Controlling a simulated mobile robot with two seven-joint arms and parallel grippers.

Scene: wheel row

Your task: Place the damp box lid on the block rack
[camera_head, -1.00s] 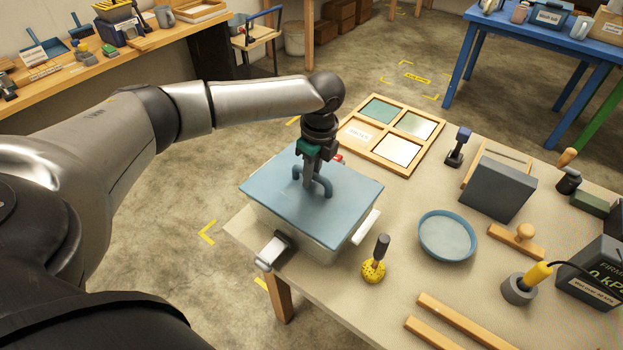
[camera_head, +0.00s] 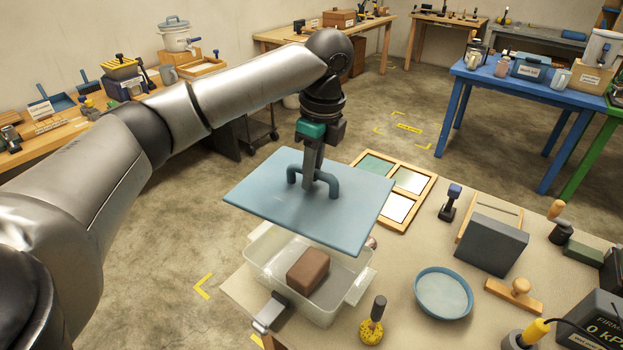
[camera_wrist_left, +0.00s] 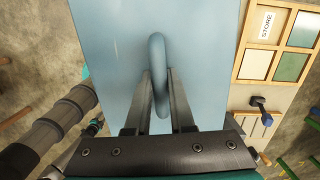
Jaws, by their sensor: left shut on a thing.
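The blue damp box lid (camera_head: 345,222) hangs roughly level, a little above the open pale box (camera_head: 325,310). My left gripper (camera_head: 313,178) is shut on the lid's looped handle (camera_head: 332,190). In the left wrist view the fingers (camera_wrist_left: 160,76) close around the handle, and the lid (camera_wrist_left: 112,50) fills the middle. A brown block (camera_head: 308,270) shows inside the box. I cannot pick out the block rack for certain in the current views. My right gripper is not in view.
Right of the box stand a yellow-based tool (camera_head: 371,330), a round blue dish (camera_head: 443,293) and a dark grey block (camera_head: 492,245). A wooden frame with panes (camera_head: 418,213) lies behind the lid. Some bare tabletop (camera_head: 395,262) lies between box and dish.

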